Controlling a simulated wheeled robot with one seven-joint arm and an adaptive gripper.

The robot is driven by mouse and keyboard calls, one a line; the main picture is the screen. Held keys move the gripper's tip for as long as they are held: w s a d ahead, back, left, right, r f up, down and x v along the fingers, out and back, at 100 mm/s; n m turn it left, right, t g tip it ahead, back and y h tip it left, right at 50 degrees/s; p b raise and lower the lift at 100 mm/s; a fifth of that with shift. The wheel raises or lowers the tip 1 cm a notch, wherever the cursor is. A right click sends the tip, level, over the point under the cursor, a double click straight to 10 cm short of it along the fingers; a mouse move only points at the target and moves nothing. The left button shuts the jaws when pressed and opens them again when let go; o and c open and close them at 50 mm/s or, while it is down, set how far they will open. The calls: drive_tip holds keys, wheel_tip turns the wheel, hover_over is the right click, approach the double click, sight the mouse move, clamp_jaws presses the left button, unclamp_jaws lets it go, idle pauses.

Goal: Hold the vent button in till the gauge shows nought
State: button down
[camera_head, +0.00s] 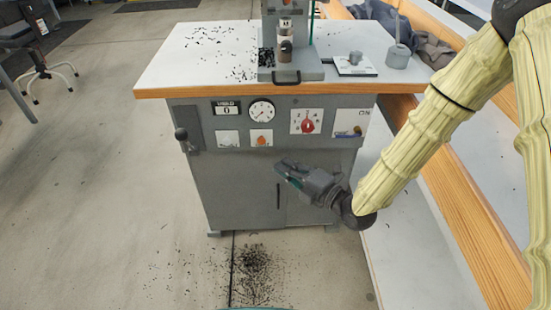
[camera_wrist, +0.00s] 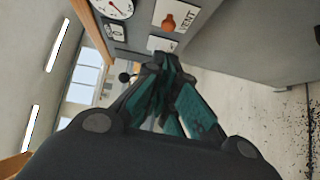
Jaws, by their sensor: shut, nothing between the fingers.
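The vent button (camera_head: 262,141) is an orange knob on a white plate on the grey front of the press cabinet. In the wrist view the button (camera_wrist: 168,22) shows near the top edge beside the printed word VENT. The round white gauge (camera_head: 261,111) is just above it; in the wrist view the gauge (camera_wrist: 118,5) is cut off by the top edge. Its reading is too small to tell. My gripper (camera_head: 281,166) is shut and empty, below and slightly right of the button, apart from it. In the wrist view the dark fingers (camera_wrist: 166,68) meet below the button.
A red dial (camera_head: 308,122) sits to the right of the button. A counter (camera_head: 227,109) showing 0 is left of the gauge. A lever with a dark knob (camera_head: 181,134) is at the left. The press (camera_head: 286,55) stands on the white worktop. Floor before the cabinet is clear except black scraps.

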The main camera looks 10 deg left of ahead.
drive_tip(key=shift+v, duration=0.8)
drive_tip(key=shift+f, duration=0.1)
